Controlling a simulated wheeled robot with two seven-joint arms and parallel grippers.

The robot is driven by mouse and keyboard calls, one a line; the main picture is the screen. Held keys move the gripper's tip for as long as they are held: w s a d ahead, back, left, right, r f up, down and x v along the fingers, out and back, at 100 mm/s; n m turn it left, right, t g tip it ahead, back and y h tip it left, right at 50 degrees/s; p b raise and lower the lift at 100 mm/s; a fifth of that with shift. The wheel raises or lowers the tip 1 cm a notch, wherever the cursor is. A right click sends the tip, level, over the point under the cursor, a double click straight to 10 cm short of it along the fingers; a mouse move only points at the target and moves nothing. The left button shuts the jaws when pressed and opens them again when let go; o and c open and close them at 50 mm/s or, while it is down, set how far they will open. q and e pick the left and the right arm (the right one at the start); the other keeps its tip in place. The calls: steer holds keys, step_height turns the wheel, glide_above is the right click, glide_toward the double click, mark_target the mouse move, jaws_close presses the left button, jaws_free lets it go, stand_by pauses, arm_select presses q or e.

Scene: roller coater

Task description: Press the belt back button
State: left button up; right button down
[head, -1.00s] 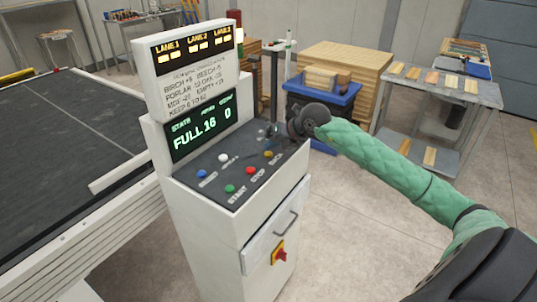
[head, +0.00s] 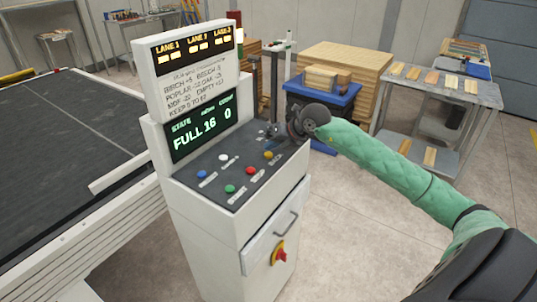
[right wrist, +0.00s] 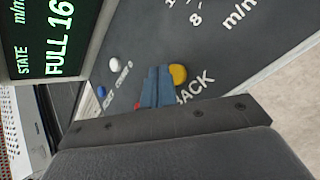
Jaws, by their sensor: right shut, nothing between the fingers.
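The yellow belt back button (head: 268,155) is on the dark sloped top of the white control console. In the right wrist view the yellow button (right wrist: 178,74) shows beside the word BACK. My right gripper (head: 270,132) is over the far right part of the panel, behind the yellow button in the head view. In the right wrist view its blue-grey fingers (right wrist: 157,86) are shut and empty, and they appear just left of the yellow button. I cannot tell the gap between fingertips and panel. My left gripper is not in view.
Red (head: 251,171), green (head: 230,188), blue (head: 202,174) and white (head: 223,157) buttons share the panel. The display (head: 203,125) reads FULL 16 and 0. A red emergency knob (head: 279,254) is on the console front. A dark belt (head: 60,135) lies left.

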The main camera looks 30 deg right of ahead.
stand_by(0.8)
steer(key=shift+f+b, duration=0.4)
steer(key=shift+b, duration=0.2)
